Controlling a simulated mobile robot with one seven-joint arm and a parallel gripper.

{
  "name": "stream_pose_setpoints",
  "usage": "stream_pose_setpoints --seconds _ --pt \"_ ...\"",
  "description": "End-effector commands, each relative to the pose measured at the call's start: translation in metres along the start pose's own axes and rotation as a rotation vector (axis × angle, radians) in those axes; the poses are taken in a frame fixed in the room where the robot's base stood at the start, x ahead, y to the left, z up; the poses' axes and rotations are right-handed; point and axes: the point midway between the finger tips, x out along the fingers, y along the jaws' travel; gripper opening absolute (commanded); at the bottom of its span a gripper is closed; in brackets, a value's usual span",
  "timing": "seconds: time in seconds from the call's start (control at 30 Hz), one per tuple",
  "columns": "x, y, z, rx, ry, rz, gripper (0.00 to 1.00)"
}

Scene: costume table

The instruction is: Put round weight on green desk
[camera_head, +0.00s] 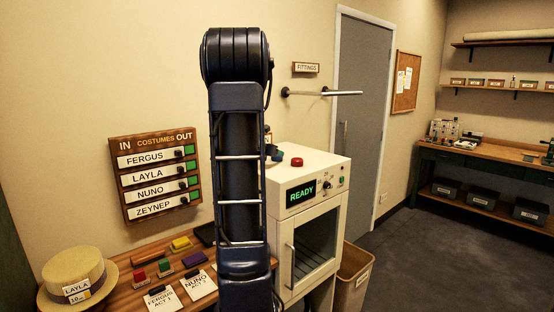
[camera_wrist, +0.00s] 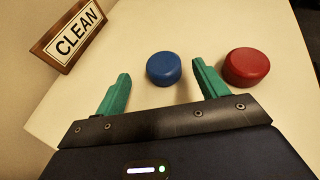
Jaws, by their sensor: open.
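In the wrist view a blue round piece (camera_wrist: 163,68) and a red round piece (camera_wrist: 246,67) lie on a cream surface. I cannot tell which the task calls the round weight. My gripper (camera_wrist: 161,75) is open and empty, its green fingers on either side of the blue piece, apart from it. The red piece is right of the right finger. In the head view the red piece (camera_head: 297,162) sits on top of the cream machine (camera_head: 318,167); my arm hides much of the gripper. A dark green desk with a wooden top (camera_head: 480,156) stands at the far right.
A CLEAN sign (camera_wrist: 70,40) stands left of the blue piece. The wooden table (camera_head: 128,292) holds a straw hat (camera_head: 77,272), coloured blocks and cards. A bin (camera_head: 352,277) stands beside the machine. A rail (camera_head: 325,93) juts from the wall above. The floor before the desk is clear.

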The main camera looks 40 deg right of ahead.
Motion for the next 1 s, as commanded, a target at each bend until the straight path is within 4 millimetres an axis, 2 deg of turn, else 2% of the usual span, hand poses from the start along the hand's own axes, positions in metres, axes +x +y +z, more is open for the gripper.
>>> stream_pose_setpoints --seconds 0.17,0.53,0.87,0.9,1.0 --pt "0.009 -0.001 -0.001 0.001 0.000 -0.001 0.72" --pt "0.051 -0.003 -0.005 0.001 0.001 -0.002 0.72" --pt "0.057 -0.003 -0.004 0.002 0.000 0.000 0.72" --pt "0.057 -0.003 -0.004 0.002 0.000 0.000 0.70" --pt "0.057 -0.003 -0.004 0.002 0.000 0.000 0.51"
